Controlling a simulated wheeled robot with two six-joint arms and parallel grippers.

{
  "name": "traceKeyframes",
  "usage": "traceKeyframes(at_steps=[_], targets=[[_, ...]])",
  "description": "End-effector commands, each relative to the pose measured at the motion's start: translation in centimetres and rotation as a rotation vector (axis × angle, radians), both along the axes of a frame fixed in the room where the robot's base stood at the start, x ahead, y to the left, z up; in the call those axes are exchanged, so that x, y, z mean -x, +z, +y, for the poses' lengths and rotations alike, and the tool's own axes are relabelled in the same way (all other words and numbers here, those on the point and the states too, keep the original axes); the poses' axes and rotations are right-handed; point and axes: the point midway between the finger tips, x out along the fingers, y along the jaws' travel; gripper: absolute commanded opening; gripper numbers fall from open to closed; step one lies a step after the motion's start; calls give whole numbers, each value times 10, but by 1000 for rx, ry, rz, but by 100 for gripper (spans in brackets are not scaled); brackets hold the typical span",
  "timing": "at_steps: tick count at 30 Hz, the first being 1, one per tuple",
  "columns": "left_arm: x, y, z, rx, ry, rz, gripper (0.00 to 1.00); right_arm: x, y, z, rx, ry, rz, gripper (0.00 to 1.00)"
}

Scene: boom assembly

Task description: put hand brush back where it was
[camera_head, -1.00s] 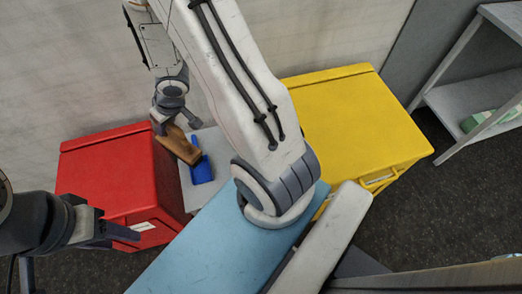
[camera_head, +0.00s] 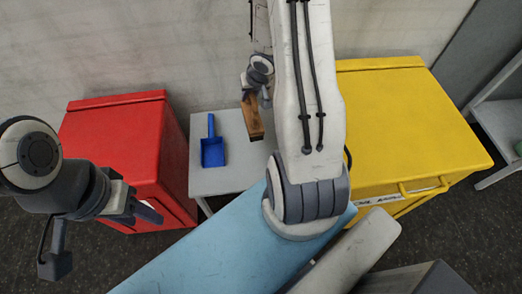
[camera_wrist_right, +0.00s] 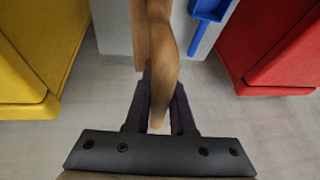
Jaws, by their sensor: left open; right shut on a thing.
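The hand brush (camera_head: 252,118) has a brown wooden body. My right gripper (camera_head: 257,92) is shut on it by one end, and it hangs over the right part of the small grey table (camera_head: 222,181). In the right wrist view the brush (camera_wrist_right: 154,38) runs up from between the fingers (camera_wrist_right: 158,100). I cannot tell whether the brush touches the tabletop. A blue dustpan (camera_head: 212,151) lies on the table to the left of the brush, apart from it; it also shows in the right wrist view (camera_wrist_right: 209,9). My left gripper (camera_head: 107,242) is open and empty at the lower left.
A red cabinet (camera_head: 125,140) stands left of the grey table and a yellow cabinet (camera_head: 405,120) stands right of it. A light blue surface (camera_head: 215,250) lies in front. A wall (camera_head: 170,45) is behind. A grey shelf (camera_head: 500,115) stands at the far right.

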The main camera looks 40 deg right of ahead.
Motion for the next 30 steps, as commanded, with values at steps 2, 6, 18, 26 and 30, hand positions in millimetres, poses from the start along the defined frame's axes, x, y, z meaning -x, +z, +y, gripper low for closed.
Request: traceKeyframes(at_steps=[2,6,18,26,30], targets=[[0,-20,0,0,0,0,50,3,-20,-15,1,-44,-2,0],[0,-30,0,0,0,0,50,7,-31,-31,1,-90,-4,0],[0,-70,0,1,0,-1,50,9,-76,-36,-1,-108,-3,0],[0,-91,0,0,0,0,50,9,-100,-36,0,-106,-4,0],[0,-102,0,1,0,-1,50,9,-112,-36,-1,-107,-4,0]])
